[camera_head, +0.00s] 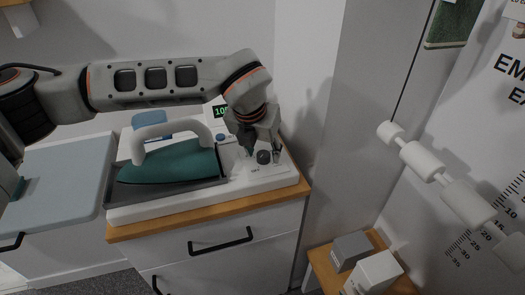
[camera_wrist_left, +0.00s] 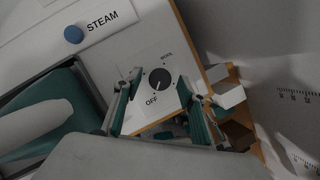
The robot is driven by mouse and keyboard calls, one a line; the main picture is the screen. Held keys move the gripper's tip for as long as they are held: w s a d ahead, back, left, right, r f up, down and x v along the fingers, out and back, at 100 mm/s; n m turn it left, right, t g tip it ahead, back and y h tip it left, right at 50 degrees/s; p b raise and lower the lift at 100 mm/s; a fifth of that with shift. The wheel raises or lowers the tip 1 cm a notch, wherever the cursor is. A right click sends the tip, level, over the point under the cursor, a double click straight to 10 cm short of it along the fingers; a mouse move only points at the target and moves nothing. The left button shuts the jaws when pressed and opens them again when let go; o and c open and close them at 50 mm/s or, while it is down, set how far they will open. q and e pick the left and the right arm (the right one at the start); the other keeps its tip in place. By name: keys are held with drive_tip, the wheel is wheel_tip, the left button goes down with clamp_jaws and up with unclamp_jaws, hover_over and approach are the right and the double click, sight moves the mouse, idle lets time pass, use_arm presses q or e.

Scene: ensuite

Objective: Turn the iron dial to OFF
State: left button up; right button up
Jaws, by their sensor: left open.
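The dial (camera_head: 263,156) is a small dark round knob on the white iron station (camera_head: 150,211), near its right end. The left wrist view shows the dial (camera_wrist_left: 160,79) with WOOL printed above it and OFF below. A small pale mark shows on the lower part of the knob, on the side towards OFF; its exact setting is hard to read. My left gripper (camera_head: 262,149) is open above the dial. In the left wrist view its fingers (camera_wrist_left: 160,84) stand on either side of the knob, with gaps showing. My right gripper is not in view.
A teal iron (camera_head: 170,163) with a white handle rests on the station, left of the dial. A blue STEAM button (camera_wrist_left: 74,34) is nearby. The station stands on a wooden-topped drawer cabinet (camera_head: 220,208). Small boxes (camera_head: 375,272) stand on a lower surface at right.

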use_arm(q)
drive_tip(key=v, duration=1.1)
drive_tip(key=shift+r, duration=0.3)
drive_tip(key=shift+s, duration=0.15)
